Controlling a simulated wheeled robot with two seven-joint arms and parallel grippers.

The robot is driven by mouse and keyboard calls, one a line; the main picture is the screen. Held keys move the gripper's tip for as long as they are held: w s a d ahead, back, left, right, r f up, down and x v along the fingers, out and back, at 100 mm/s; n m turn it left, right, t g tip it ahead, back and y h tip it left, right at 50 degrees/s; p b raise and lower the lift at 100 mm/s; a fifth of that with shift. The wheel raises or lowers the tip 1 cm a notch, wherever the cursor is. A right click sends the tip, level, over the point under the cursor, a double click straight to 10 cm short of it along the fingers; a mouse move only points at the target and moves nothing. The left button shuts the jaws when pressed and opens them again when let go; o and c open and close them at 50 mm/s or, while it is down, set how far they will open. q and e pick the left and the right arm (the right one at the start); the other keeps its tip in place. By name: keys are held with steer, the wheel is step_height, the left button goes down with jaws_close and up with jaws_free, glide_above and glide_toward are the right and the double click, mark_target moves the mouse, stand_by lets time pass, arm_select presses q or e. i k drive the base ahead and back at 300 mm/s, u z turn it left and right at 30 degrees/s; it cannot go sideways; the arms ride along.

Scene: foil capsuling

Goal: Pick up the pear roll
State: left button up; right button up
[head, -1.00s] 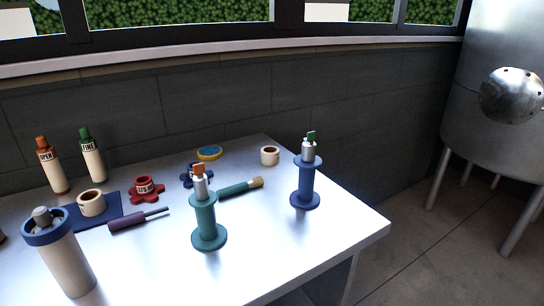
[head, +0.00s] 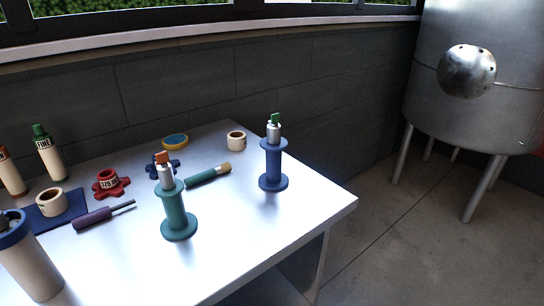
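No roll carries a readable pear mark, so I cannot tell which one is the pear roll. One cream roll (head: 236,141) stands at the back of the table near the wall. Another cream roll (head: 49,203) sits on a dark blue mat (head: 37,219) at the left. A teal spool-shaped stand (head: 176,215) holds a silver piece with an orange tab (head: 161,157). A blue spool-shaped stand (head: 273,166) to its right holds a silver piece with a green tab (head: 275,118). Neither of my grippers is in view.
The white table (head: 260,235) has free room at its front and right. A purple-handled tool (head: 92,219), red knob (head: 108,184), teal cylinder (head: 203,176), yellow-and-blue disc (head: 174,140) and several bottles stand around. A steel tank (head: 455,110) stands right of the table.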

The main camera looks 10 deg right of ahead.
mark_target(237, 141)
steer(key=u, duration=0.05)
steer(key=k, duration=1)
steer(key=z, duration=1.2)
steer(key=i, duration=4.05)
steer(key=u, duration=4.65)
